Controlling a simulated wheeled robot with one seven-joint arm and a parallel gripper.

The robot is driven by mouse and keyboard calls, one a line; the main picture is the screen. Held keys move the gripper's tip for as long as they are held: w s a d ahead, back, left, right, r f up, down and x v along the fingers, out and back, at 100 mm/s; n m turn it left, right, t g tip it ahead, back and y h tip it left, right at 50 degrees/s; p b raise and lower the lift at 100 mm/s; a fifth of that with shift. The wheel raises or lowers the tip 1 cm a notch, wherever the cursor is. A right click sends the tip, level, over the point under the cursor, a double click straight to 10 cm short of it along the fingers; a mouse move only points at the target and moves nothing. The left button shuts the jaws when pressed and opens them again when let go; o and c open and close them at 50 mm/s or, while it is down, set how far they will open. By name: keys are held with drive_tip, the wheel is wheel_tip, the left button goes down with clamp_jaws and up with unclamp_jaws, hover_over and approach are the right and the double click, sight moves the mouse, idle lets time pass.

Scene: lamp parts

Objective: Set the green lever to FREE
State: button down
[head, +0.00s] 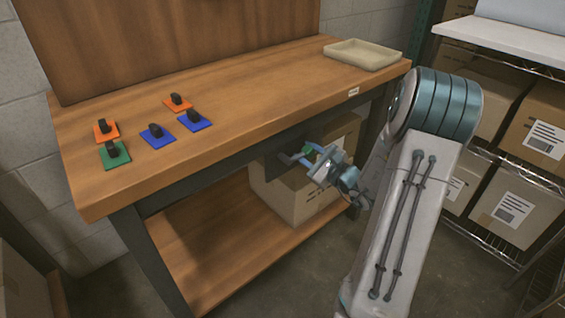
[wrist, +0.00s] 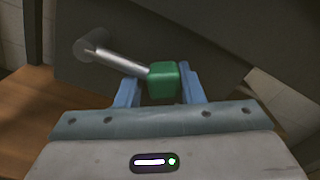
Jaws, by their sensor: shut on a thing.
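The green lever (wrist: 163,82) shows in the wrist view as a green block-shaped knob on the end of a grey metal rod. The rod comes from a round pivot on a dark panel (wrist: 60,62) and slopes down to the right. My gripper (wrist: 160,90) has its two blue fingers on either side of the green knob and is shut on it. In the head view my gripper (head: 318,163) is below the bench's front edge, at the dark panel under the bench top. The green knob is mostly hidden there by the fingers. No FREE label is readable.
The wooden bench (head: 240,95) carries several coloured plates with black knobs at its left and a beige tray (head: 362,54) at its right end. A cardboard box (head: 290,200) stands on the lower shelf behind my gripper. Wire shelving with boxes (head: 510,205) stands at the right.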

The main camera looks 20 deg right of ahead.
drive_tip(key=shift+w+a+r+n+b, duration=0.1)
drive_tip(key=shift+r+n+b, duration=0.7)
drive_tip(key=shift+r+n, duration=0.4)
drive_tip(key=c, duration=1)
unclamp_jaws()
drive_tip(key=shift+a, duration=0.1)
drive_tip(key=shift+f, duration=0.1)
drive_tip(key=shift+s+d, duration=0.2)
drive_tip(key=shift+s, duration=0.2)
drive_tip(key=p+v, duration=0.2)
drive_tip(key=v, duration=1.1)
drive_tip(key=shift+f+p, duration=0.15)
drive_tip(key=shift+p, duration=0.2)
